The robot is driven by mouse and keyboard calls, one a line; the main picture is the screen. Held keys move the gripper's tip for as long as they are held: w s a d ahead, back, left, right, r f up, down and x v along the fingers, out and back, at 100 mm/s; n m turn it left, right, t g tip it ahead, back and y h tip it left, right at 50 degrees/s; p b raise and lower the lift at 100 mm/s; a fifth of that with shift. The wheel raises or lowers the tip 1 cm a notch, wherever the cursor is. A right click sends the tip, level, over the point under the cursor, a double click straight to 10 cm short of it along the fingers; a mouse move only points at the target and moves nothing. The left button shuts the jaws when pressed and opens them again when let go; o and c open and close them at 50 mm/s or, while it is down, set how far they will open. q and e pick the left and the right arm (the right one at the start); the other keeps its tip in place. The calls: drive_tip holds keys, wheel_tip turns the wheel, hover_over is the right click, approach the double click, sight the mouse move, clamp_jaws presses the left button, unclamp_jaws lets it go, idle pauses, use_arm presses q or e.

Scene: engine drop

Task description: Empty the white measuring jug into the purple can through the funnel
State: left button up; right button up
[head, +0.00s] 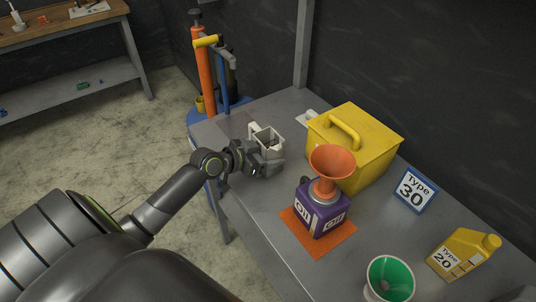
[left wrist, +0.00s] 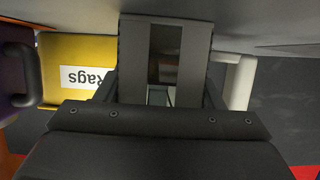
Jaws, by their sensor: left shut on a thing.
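The white measuring jug (head: 268,134) is near the table's far left end in the head view, looking upright with its open top showing. My left gripper (head: 268,160) is shut on its near side; I cannot tell whether the jug touches the table. In the left wrist view a white handle (left wrist: 238,82) shows beside my gripper (left wrist: 165,65). The purple can (head: 321,217), labelled Oil, stands on an orange mat (head: 343,242) to the right, apart from the jug. The orange funnel (head: 333,163) sits upright in its top. My right gripper is out of view.
A yellow box (head: 372,132) with a handle stands behind the can; its Rags label (left wrist: 88,77) shows in the left wrist view. Bare tabletop lies between jug and can.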

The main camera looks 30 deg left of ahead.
sight(268, 136)
use_arm(q)
wheel_tip(268, 136, up, 10)
drive_tip(key=shift+r, duration=0.1)
drive_tip(key=o, duration=0.6)
drive_tip(key=c, duration=0.6)
